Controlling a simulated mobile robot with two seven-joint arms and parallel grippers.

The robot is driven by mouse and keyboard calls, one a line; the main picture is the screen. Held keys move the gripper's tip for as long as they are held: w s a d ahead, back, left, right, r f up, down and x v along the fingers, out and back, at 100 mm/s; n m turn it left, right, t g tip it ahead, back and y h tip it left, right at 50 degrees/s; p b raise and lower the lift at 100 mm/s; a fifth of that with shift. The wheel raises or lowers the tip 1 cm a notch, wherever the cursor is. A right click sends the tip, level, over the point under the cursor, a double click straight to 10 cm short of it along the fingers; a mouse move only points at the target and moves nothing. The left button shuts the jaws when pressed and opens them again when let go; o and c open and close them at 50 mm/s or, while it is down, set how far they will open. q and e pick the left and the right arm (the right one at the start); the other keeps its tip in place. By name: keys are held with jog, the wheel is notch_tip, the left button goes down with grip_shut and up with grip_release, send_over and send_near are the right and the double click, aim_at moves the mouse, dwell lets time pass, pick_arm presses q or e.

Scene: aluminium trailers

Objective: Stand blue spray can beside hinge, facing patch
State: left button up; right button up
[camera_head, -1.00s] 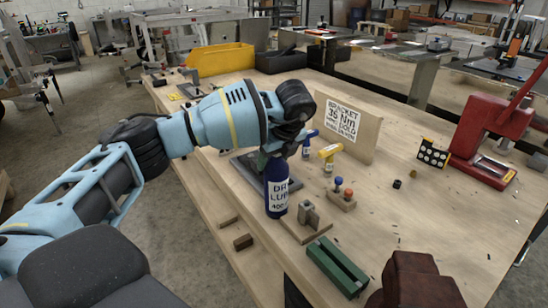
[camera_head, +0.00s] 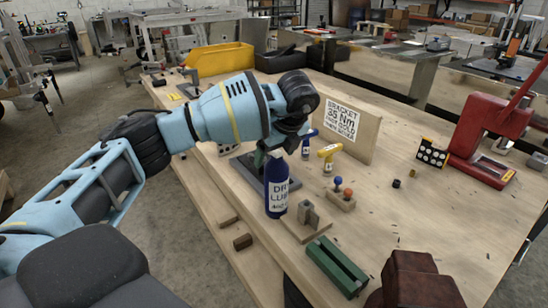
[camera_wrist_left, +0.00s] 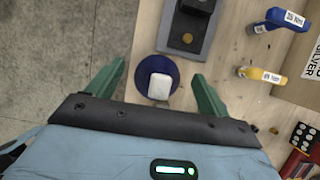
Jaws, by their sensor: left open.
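The blue spray can (camera_head: 277,188) stands upright on the bench in the head view, its white label facing the camera. It stands just left of a small grey metal piece on a wooden plate (camera_head: 307,216), which may be the hinge. My left gripper (camera_head: 271,153) is over the can's top, pointing down. In the left wrist view, its green fingers (camera_wrist_left: 157,85) are open on either side of the can (camera_wrist_left: 172,68), with a gap on each side. The can's white top faces that camera. Which thing is the patch I cannot tell; a dotted black-and-white card (camera_head: 432,153) stands at right.
A green block (camera_head: 337,266) lies in front of the wooden plate. A lettered board (camera_head: 345,130) stands farther back. A red press (camera_head: 492,135) is at right.

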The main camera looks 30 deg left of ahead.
pick_arm(q)
jog(key=v, duration=1)
jog(key=shift+c, duration=0.4)
dwell(1.5)
